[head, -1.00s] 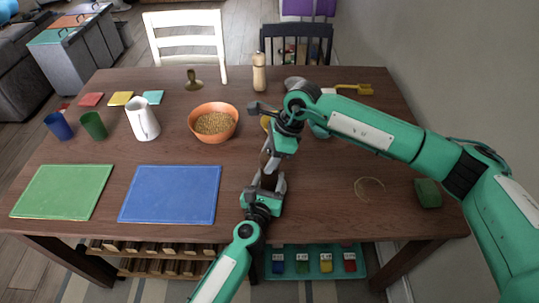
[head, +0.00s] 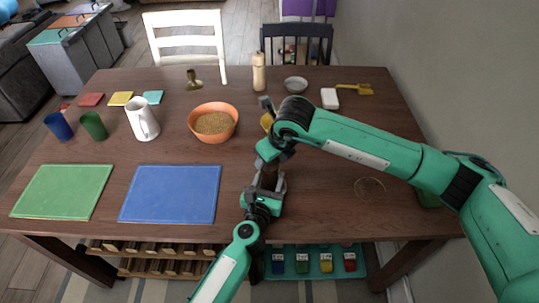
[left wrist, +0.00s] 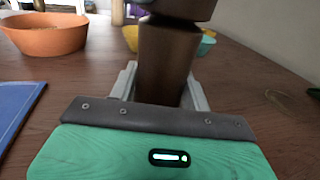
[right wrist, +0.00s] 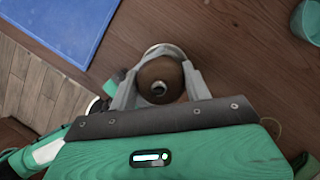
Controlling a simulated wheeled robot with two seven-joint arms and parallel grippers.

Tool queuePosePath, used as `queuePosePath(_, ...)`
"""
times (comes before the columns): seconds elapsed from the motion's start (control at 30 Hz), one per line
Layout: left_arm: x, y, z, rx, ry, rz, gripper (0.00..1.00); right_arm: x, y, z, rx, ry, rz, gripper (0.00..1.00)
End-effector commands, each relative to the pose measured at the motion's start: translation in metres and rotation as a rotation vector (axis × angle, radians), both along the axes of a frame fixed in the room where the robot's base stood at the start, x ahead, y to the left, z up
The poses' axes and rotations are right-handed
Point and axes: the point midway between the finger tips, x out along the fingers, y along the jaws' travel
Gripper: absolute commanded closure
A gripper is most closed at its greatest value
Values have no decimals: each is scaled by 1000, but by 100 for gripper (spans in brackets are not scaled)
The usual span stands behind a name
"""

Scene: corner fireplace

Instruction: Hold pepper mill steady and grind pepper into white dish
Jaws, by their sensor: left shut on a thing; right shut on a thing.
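The dark brown pepper mill (head: 270,172) stands upright near the front middle of the table, partly hidden by my grippers. Its body (left wrist: 165,60) is between the fingers of my left gripper (head: 266,184), which is shut on it. My right gripper (head: 270,160) comes from above and is shut on the mill's round top (right wrist: 160,80). A small white rectangular piece (head: 330,98) and a pale grey round bowl (head: 296,84) lie at the back right, apart from the mill.
An orange bowl of grain (head: 213,122) and a white pitcher (head: 142,119) stand left of my grippers. A blue mat (head: 170,194) and a green mat (head: 61,191) lie at the front left. A pale bottle-like thing (head: 259,72) stands at the back. A thin ring (head: 369,188) lies right.

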Motion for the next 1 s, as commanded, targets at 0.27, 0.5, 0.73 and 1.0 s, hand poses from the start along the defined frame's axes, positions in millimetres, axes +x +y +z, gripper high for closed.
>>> queuePosePath(0.27,0,0,0,1,0,-1,85,0,1,0,0,-1,-260,74)
queuePosePath(0.5,0,0,0,1,0,-1,85,0,1,1,1,0,-489,74)
queuePosePath(0.73,0,0,0,0,0,-1,85,0,1,1,2,1,-708,74)
queuePosePath(1.0,0,0,0,0,1,-1,85,0,1,0,2,2,-960,74)
